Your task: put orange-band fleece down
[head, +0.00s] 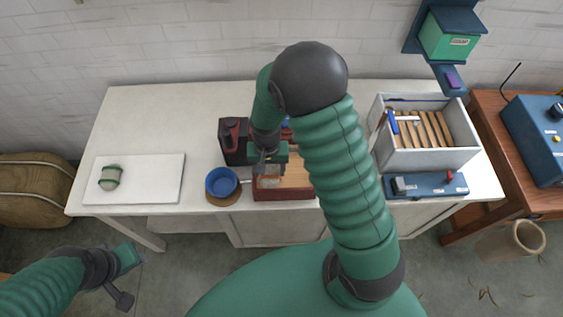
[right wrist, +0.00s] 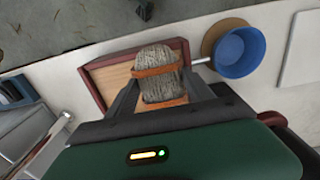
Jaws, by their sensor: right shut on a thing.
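The orange-band fleece (right wrist: 158,75) is a grey wool bundle with orange bands. My right gripper (right wrist: 160,88) is shut on it, a finger on each side. In the head view the right gripper (head: 268,172) is over the left part of a wooden tray (head: 298,176) with a dark red rim, and the fleece (head: 268,182) shows only as a small pale patch. In the wrist view the tray (right wrist: 108,85) lies behind the fleece; whether they touch I cannot tell. My left gripper (head: 130,262) hangs in front of the table at lower left; its fingers are unclear.
A blue bowl (head: 221,181) on a round brown base stands left of the tray. A green-banded skein (head: 110,177) lies on a white board (head: 160,170). A grey slatted crate (head: 428,158) and a blue device (head: 428,187) stand at right. My right arm hides the table's middle.

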